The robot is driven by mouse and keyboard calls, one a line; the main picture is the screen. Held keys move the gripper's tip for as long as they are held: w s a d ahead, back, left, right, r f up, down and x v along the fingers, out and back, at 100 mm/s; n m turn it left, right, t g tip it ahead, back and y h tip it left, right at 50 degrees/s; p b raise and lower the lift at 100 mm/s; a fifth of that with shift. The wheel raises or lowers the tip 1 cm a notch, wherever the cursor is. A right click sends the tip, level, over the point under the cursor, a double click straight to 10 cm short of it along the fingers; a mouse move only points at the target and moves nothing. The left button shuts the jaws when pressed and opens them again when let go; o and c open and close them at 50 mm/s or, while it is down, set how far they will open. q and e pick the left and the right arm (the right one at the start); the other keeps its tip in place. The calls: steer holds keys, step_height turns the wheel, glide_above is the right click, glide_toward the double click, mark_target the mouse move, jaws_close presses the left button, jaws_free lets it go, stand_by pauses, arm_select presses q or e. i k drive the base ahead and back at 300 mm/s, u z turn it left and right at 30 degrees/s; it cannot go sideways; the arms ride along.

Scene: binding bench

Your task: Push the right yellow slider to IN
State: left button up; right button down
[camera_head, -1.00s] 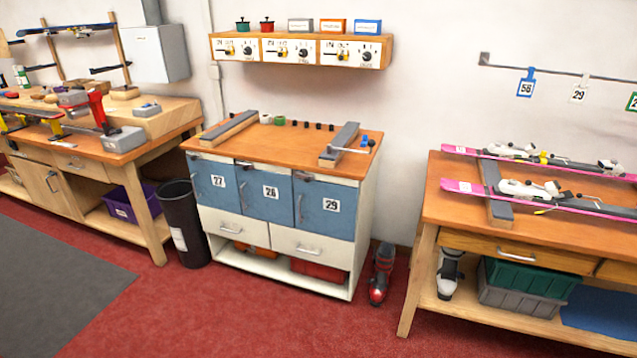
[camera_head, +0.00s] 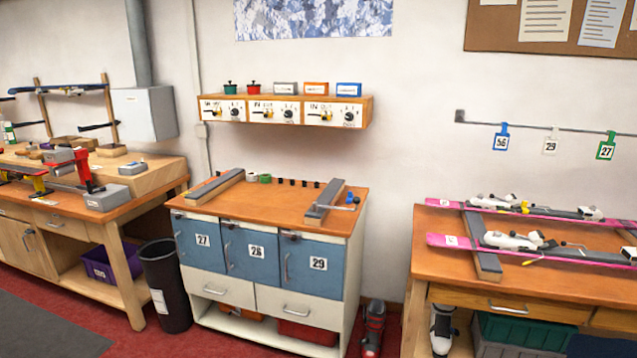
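The wooden control shelf (camera_head: 284,99) hangs on the wall above the middle cabinet. Its front carries three white panels, each with a yellow slider and a black knob. The right yellow slider (camera_head: 326,116) is on the right panel, below the lettering; its exact setting is too small to read. The middle yellow slider (camera_head: 269,114) and the left yellow slider (camera_head: 216,111) sit on the other panels. Neither of my grippers is in view.
The cabinet (camera_head: 262,250) with blue doors 27, 26 and 29 stands below the shelf. A ski bench (camera_head: 425,263) is at right, a workbench (camera_head: 128,205) at left. A black bin (camera_head: 165,285) and a ski boot (camera_head: 373,325) stand beside the cabinet.

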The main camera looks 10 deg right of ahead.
mark_target(325, 114)
steer(key=u, duration=0.05)
steer(key=i, duration=1.5)
steer(key=z, duration=0.35)
steer(key=i, duration=1.2)
steer(key=z, duration=0.3)
